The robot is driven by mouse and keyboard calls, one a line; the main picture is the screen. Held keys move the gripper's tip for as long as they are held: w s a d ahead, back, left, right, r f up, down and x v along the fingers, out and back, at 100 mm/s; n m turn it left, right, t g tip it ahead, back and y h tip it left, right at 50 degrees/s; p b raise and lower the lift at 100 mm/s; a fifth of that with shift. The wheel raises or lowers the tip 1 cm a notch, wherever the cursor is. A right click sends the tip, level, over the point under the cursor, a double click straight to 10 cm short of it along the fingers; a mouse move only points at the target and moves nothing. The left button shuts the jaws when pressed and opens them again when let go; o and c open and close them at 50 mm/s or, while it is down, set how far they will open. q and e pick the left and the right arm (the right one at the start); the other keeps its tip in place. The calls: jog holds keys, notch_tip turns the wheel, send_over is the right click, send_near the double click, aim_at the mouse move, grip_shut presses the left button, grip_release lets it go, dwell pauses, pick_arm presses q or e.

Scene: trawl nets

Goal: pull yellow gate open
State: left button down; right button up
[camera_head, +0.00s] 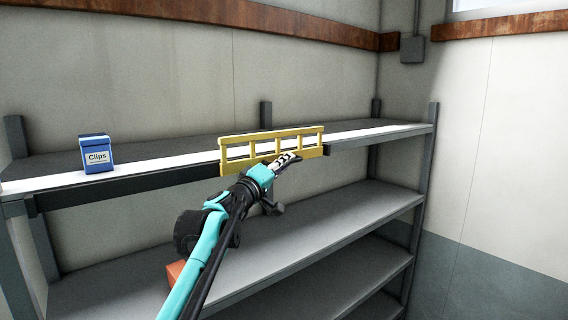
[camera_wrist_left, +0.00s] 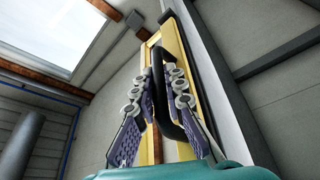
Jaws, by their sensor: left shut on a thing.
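The yellow gate (camera_head: 232,155) is a low barred frame at the front edge of the top shelf, upright and roughly in line with that edge. My left gripper (camera_head: 290,158) is at the right part of the gate. In the left wrist view my left gripper (camera_wrist_left: 163,105) has its fingers on both sides of a dark curved handle (camera_wrist_left: 187,112) on the yellow gate (camera_wrist_left: 183,55), shut on it. The fingers partly cover the handle. In the head view the gripper hides part of the gate's lower right. My right gripper is not in view.
A blue Clips box (camera_head: 97,153) stands on the top shelf (camera_head: 180,148) at the left. An orange-red object (camera_head: 175,271) is on the shelf below, partly behind my left arm. Grey posts (camera_head: 424,190) frame the rack. The floor-side space right of the rack looks clear.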

pick_arm(q)
jog(key=c, duration=1.8)
grip_release()
jog(key=shift+c, duration=0.2)
jog(key=v, duration=1.2)
jog(key=shift+w+f, duration=0.1)
